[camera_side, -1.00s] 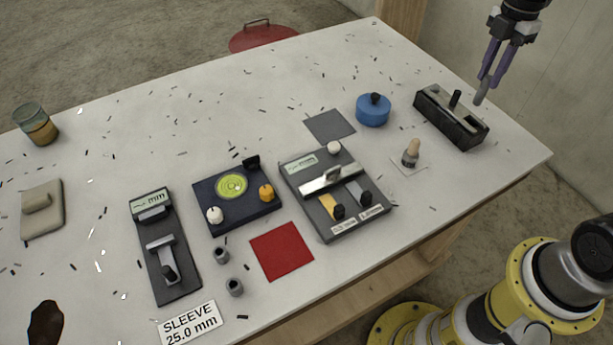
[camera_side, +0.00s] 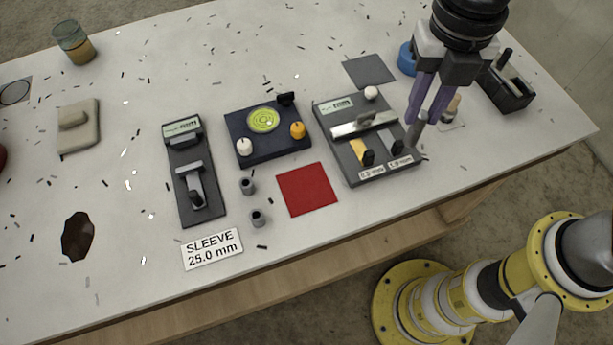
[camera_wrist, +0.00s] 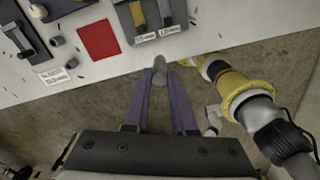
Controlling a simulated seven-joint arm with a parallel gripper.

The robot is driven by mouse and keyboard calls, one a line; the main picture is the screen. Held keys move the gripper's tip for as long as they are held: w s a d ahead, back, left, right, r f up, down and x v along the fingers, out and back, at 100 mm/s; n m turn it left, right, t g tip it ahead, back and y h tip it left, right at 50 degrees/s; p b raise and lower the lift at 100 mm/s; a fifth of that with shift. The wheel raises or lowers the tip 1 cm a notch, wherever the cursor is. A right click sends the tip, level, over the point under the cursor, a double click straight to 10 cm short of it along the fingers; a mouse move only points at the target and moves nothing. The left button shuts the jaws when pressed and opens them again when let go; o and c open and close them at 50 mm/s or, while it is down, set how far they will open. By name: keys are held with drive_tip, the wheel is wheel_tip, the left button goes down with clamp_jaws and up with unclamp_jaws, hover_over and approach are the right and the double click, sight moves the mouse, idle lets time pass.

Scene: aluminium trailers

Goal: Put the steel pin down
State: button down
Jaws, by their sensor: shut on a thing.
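The steel pin (camera_side: 416,132) is a short grey cylinder, held near-upright at the fingertips of my gripper (camera_side: 425,108). The purple fingers are shut on it. In the side view it hangs in front of the right edge of the dark gauge block with two slots (camera_side: 358,160); its height above the table is hard to tell. In the wrist view the pin (camera_wrist: 159,66) shows between the fingertips, beyond the table's front edge in the picture. A red square (camera_side: 307,189) and a dark grey square (camera_side: 369,71) lie flat and bare on the table.
A black open box (camera_side: 509,92) stands at the right, partly behind my gripper, near a blue round holder (camera_side: 406,58) and a small brush-like item (camera_side: 453,108). The table's front right is clear.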

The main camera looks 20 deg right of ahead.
drive_tip(key=s+a+n, duration=0.2)
drive_tip(key=s+a, duration=0.2)
drive_tip(key=shift+w+a+f, duration=1.4)
drive_tip(key=shift+a+f, duration=0.4)
drive_tip(key=shift+f, duration=0.35)
drive_tip(key=shift+w+a+f, duration=1.45)
drive_tip(key=shift+a+f, duration=0.4)
drive_tip(key=shift+f, duration=0.25)
drive_tip(key=shift+w+a+f, duration=1.4)
drive_tip(key=shift+a+f, duration=0.4)
drive_tip(key=shift+f, duration=0.35)
drive_tip(key=shift+f, duration=0.1)
drive_tip(key=c, duration=0.7)
unclamp_jaws()
drive_tip(key=shift+c, duration=0.2)
wheel_tip(320, 180, up, 12)
